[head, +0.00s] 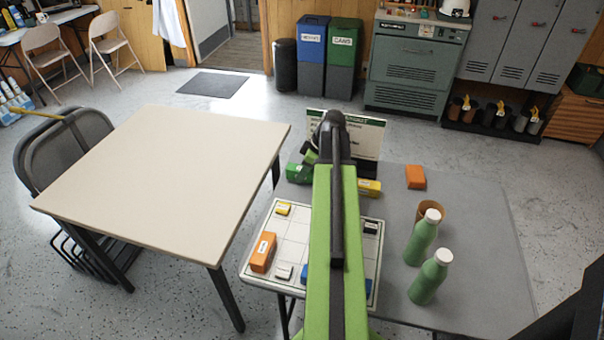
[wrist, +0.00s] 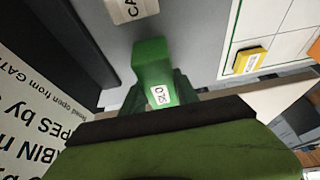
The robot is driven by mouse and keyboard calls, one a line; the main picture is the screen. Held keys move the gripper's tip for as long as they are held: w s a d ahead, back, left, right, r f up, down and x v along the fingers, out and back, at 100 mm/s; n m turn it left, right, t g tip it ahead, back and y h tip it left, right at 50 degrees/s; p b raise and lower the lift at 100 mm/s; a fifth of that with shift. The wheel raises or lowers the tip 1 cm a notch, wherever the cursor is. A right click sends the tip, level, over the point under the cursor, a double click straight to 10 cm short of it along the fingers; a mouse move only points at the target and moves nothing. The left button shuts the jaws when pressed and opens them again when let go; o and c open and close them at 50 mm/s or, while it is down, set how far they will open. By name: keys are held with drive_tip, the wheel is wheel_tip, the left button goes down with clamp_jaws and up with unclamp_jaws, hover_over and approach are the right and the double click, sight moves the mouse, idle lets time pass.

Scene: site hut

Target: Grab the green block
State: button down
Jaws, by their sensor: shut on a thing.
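The green block (head: 298,173) is at the back left of the grey table, left of my arm in the head view. In the wrist view the green block (wrist: 152,62) has a white label and sits between the jaws. My gripper (wrist: 160,88) is shut on it. In the head view my gripper (head: 309,156) is partly hidden by my own arm. I cannot tell whether the block touches the table.
A white gridded board (head: 290,235) holds several small blocks, including an orange one (head: 263,252). A yellow block (head: 369,188) and a sign (head: 365,135) are near my arm. Two green bottles (head: 428,278) and a brown cup (head: 441,209) stand right. The beige table (head: 165,180) is bare.

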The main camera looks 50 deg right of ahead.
sight(300, 168)
wheel_tip(300, 168, up, 4)
drive_tip(key=p, duration=0.3)
drive_tip(key=s+d+r+p, duration=0.1)
drive_tip(key=s+r+p, duration=0.4)
drive_tip(key=s, duration=0.6)
drive_tip(key=shift+s+d+r+p, duration=0.3)
drive_tip(key=shift+d+r+p, duration=0.05)
drive_tip(key=shift+r+p, duration=0.05)
